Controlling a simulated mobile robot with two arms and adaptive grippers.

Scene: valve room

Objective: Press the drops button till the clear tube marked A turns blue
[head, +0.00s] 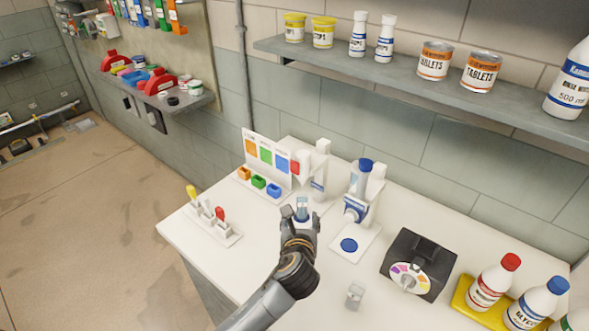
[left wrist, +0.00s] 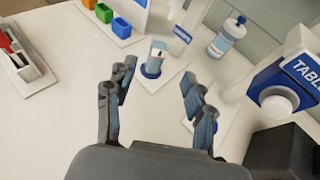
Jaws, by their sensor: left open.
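A clear tube (head: 302,206) stands upright on a blue disc; it also shows in the left wrist view (left wrist: 158,52), and it looks colourless or faintly blue. I cannot read a letter A on it. My left gripper (head: 300,218) is open and empty, its fingers pointing at this tube. In the left wrist view the tube stands beyond and between the fingertips (left wrist: 158,76), apparently not touched. A white dispenser stand (head: 319,172) rises behind the tube. Its button cannot be made out. A second clear tube (head: 355,295) stands nearer on the counter, its marking unreadable.
A dispenser labelled TABLE, the rest cut off (left wrist: 295,75), has a round white button (left wrist: 278,102). A black dial box (head: 418,264) and capped bottles (head: 490,284) stand right. A colour card (head: 266,158) and a rack (head: 213,222) are left. The counter's front is mostly clear.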

